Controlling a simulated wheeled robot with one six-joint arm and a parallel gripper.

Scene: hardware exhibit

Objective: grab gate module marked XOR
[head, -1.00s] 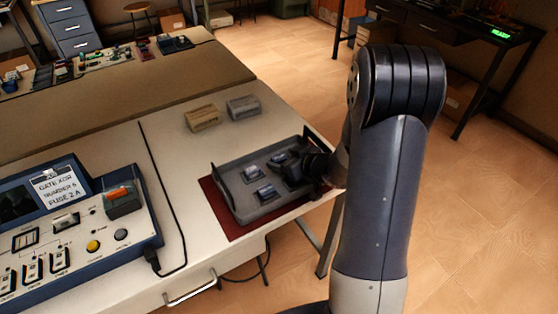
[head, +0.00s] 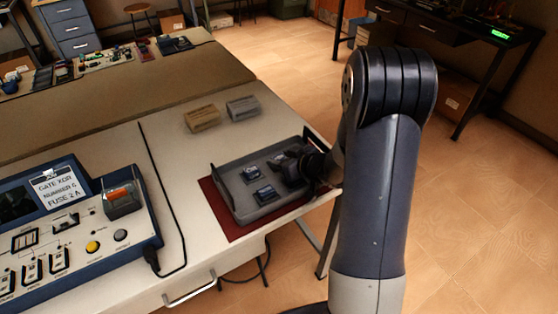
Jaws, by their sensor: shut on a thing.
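A grey tray (head: 243,213) sits on a dark red mat (head: 215,203) near the table's right edge. Two small dark gate modules with pale blue tops lie in it, one at the left (head: 251,174) and one nearer the front (head: 265,194). Their markings are too small to read. My gripper (head: 287,166) reaches into the tray's right part from the right. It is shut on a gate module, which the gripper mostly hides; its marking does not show.
A tan block (head: 202,118) and a grey block (head: 243,107) stand behind the tray. A black cable (head: 178,225) runs between panel and tray.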

